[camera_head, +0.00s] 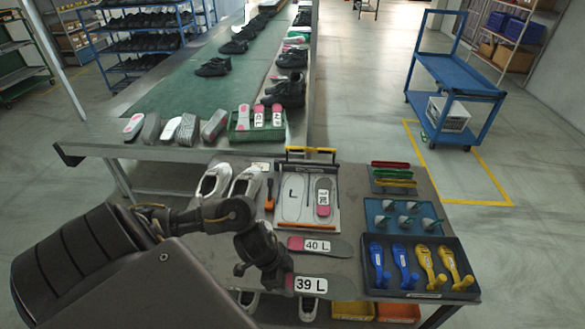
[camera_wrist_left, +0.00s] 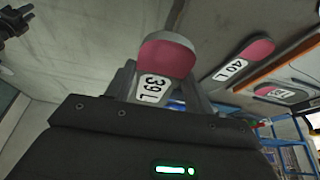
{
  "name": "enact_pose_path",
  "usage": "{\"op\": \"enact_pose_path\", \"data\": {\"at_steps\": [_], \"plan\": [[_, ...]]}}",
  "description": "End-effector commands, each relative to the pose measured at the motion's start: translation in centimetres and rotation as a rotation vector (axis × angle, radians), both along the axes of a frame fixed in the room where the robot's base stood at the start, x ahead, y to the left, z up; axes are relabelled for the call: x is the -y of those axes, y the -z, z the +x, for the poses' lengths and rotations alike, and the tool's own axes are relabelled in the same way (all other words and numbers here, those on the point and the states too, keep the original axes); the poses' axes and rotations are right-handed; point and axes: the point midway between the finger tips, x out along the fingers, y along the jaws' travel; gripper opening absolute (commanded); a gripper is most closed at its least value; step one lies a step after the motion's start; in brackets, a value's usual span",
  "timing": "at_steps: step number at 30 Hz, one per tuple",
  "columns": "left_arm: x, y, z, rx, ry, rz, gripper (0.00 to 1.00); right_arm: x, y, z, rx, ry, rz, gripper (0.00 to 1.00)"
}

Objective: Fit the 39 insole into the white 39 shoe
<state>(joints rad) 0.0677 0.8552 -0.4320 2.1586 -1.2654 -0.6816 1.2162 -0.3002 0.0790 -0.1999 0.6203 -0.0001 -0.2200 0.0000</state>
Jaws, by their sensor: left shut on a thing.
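My left gripper (camera_head: 270,278) is shut on the 39 insole (camera_head: 311,285), a grey sole with a pink heel and a "39 L" label. In the left wrist view the insole (camera_wrist_left: 155,88) sticks up between the fingers, pink end at the top. A pair of white shoes (camera_head: 213,184) lies at the back left of the table, behind my left arm; their sizes cannot be read. More white footwear (camera_head: 308,308) shows partly at the front edge. My right gripper is not seen in the head view.
A "40 L" insole (camera_head: 319,246) lies just behind the held one. A board marked L (camera_head: 293,200) carries another insole. A black tray (camera_head: 418,266) of blue and yellow tools and a blue tray (camera_head: 403,217) stand right.

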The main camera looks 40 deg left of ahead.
Motion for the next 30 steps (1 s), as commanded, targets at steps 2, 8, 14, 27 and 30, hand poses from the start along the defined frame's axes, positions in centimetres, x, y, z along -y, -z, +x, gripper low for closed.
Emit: {"op": "enact_pose_path", "data": {"at_steps": [2, 8, 14, 27, 30], "plan": [[0.5, -0.6, -1.0, 0.001, 0.003, 0.001, 0.31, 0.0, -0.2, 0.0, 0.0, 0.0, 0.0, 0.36], [1.0, -1.0, -2.1, -0.001, 0.0, 0.001, 0.31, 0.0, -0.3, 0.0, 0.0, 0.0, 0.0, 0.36], [1.6, -1.2, -1.8, 0.004, 0.0, -0.001, 0.31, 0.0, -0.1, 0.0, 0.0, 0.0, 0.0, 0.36], [10.0, -3.9, 3.5, 0.014, 0.021, 0.003, 0.31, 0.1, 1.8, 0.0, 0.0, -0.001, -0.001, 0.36], [12.4, -4.9, 4.7, 0.014, 0.036, 0.003, 0.31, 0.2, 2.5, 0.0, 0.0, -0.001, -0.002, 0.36]]}}
